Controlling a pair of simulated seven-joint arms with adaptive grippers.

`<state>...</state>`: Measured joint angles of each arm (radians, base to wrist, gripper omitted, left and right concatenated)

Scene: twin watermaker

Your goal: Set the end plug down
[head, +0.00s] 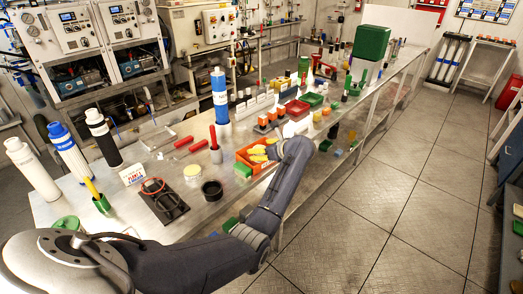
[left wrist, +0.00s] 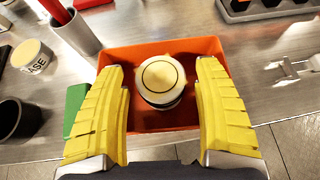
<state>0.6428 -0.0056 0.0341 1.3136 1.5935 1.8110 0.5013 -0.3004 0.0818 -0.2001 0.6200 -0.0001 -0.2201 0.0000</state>
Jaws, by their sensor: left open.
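The end plug (left wrist: 162,76), a pale round piece with a dark ring on its top, is in an orange tray (left wrist: 205,47) in the left wrist view. It looks upright; whether it touches the tray floor I cannot tell. My left gripper (left wrist: 161,105) has its yellow fingers spread, one on each side of the plug, with visible gaps. In the head view my left gripper (head: 262,151) is over the orange tray (head: 241,158), and the plug cannot be made out there. My right gripper is not in view.
A green block (head: 243,170) lies beside the tray. A grease tin (head: 192,172), a black cup (head: 211,191) and a grey holder with a red-handled tool (head: 215,152) stand to the left. A tall blue cartridge (head: 220,97) stands behind. The bench's front edge is close to the tray.

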